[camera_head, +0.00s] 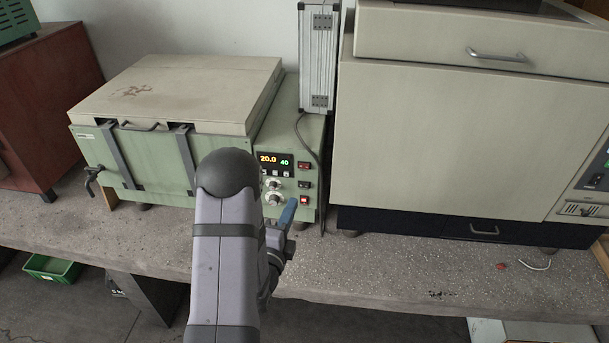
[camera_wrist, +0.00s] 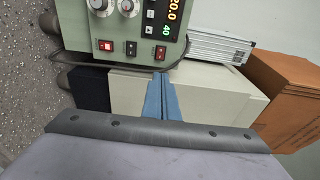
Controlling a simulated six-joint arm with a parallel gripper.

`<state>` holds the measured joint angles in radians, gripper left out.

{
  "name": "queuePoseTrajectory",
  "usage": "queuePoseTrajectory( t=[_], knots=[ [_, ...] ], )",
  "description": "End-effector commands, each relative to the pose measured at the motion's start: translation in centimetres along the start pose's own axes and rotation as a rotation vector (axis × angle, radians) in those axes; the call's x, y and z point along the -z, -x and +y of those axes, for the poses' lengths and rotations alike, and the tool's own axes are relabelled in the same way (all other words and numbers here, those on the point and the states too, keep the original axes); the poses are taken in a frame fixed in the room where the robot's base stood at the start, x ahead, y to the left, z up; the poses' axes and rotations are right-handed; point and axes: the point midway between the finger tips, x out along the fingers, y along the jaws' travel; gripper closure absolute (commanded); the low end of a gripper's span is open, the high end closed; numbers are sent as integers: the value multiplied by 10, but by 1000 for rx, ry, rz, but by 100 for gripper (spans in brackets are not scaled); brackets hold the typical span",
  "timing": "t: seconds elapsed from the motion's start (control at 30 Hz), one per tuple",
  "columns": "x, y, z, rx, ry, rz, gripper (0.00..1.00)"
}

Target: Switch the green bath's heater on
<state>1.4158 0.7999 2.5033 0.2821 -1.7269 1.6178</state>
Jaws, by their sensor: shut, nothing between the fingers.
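The green bath (camera_head: 150,165) stands on the bench at left centre with its beige lid closed. Its control panel has a display (camera_head: 276,160) reading 20.0 in orange and 40 in green, small buttons, two knobs and a column of three rocker switches. The top switch (camera_head: 304,165) is red, the middle switch (camera_head: 304,184) is dark, and the bottom switch (camera_head: 304,199) is red and looks lit. The wrist view shows the lit switch (camera_wrist: 106,45) at the left. My gripper (camera_head: 289,211) is shut and empty, its blue fingertips (camera_wrist: 160,80) in front of the panel's lower right, apparently apart from the switches.
A large beige cabinet (camera_head: 440,140) stands right of the bath. A silver case (camera_head: 318,60) and a dark cable are between them. A red item (camera_head: 501,266) and a white hook-shaped piece (camera_head: 535,264) lie on the bench at right. The bench front edge is mostly clear.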

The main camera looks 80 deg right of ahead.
Motion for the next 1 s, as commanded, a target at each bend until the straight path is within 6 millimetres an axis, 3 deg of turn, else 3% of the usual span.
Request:
queuePoseTrajectory(
  t=[1.0],
  knots=[
    [0, -24, 4, 3, 1, 1, 100]
  ],
)
